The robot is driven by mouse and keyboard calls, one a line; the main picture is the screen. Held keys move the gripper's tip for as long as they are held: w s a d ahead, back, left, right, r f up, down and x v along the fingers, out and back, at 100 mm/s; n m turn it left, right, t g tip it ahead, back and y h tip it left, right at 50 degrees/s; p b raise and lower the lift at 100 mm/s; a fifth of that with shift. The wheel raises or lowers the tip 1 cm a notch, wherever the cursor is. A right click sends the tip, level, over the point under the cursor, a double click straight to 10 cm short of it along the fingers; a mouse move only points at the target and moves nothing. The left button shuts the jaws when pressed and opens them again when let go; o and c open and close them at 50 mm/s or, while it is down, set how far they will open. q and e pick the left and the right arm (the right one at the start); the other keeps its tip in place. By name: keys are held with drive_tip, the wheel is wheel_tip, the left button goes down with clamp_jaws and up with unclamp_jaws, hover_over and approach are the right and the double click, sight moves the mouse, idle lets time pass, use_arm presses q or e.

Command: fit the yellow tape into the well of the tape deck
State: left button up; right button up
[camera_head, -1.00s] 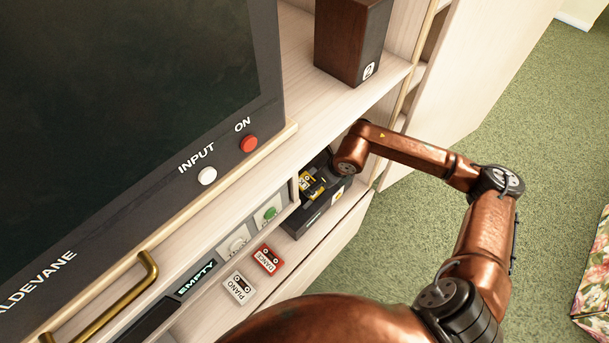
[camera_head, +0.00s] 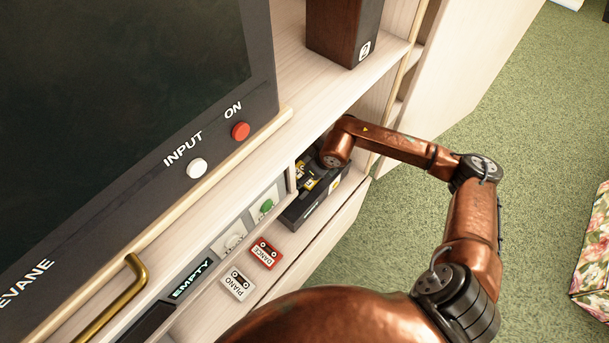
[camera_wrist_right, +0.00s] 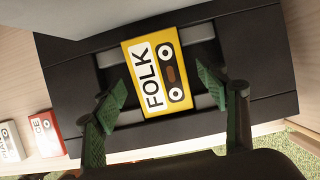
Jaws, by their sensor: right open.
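The yellow tape (camera_wrist_right: 156,72), labelled FOLK, lies on the tape deck (camera_wrist_right: 75,85) across its grey-edged well, between the open fingers of my right gripper (camera_wrist_right: 163,97). The tape looks a little turned against the well's edges. I cannot tell whether it sits down in the well or rests on top. Both green fingers stand apart from the tape, one on each side. In the head view the black deck (camera_head: 310,208) sits on the shelf, with my right wrist over it hiding most of the tape. My left gripper is not in view.
The red DANCE tape (camera_head: 266,253) and white PIANO tape (camera_head: 238,284) lie on the shelf left of the deck. A panel with a green button (camera_head: 267,206) and an EMPTY display (camera_head: 191,279) is beside them. A dark wooden speaker (camera_head: 343,30) stands above.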

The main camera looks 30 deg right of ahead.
drive_tip(key=c, duration=1.4)
drive_tip(key=shift+r, duration=0.1)
